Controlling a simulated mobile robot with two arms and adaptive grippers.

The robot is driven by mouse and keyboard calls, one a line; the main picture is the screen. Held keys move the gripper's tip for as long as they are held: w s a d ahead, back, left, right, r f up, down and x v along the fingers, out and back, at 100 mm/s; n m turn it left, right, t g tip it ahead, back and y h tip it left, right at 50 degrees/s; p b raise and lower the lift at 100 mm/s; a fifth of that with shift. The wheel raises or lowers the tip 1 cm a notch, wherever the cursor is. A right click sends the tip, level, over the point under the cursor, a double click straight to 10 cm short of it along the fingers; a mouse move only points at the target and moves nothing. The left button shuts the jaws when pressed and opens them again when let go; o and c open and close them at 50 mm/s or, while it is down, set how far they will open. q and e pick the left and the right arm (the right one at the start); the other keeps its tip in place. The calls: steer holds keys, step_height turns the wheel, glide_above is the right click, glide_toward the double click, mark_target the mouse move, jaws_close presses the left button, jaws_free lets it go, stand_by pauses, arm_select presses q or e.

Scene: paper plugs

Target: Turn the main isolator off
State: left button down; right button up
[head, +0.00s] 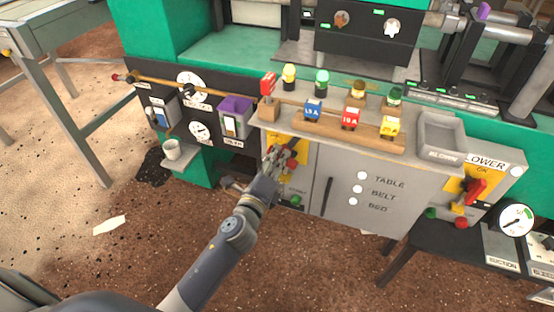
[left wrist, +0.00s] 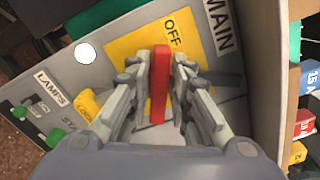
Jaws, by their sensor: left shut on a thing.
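The main isolator is a red handle (left wrist: 159,85) on a yellow plate (left wrist: 128,48) marked OFF, beside a MAIN label (left wrist: 222,28) on a grey cabinet. In the left wrist view the red handle stands between the two fingers of my left gripper (left wrist: 160,75), which is shut on it. The OFF lettering lies just beside the handle's far end. In the head view my left gripper (head: 277,160) is at the cabinet's left part and covers most of the handle; some yellow plate (head: 293,143) shows around it. My right gripper is in neither view.
A shelf above the cabinet holds a wooden rack (head: 330,125) with coloured plugs and a grey tray (head: 441,135). The cabinet door (head: 345,195) has a dark vertical handle. A blower switch (head: 474,190) is at the right.

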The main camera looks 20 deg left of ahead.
arm_select(q)
steer(key=shift+a+f+n, duration=0.1)
steer(key=shift+f+n, duration=0.1)
steer(key=shift+n, duration=1.15)
steer(key=shift+f+n, duration=0.15)
steer(key=shift+n, duration=1.2)
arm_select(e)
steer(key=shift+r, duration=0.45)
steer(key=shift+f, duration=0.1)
arm_select(q)
steer(key=c, duration=1.6)
jaws_free()
steer(key=shift+o, duration=0.2)
steer(key=shift+s, duration=0.1)
steer(key=s, duration=1.2)
steer(key=shift+a, duration=0.2)
steer(key=shift+w, duration=0.1)
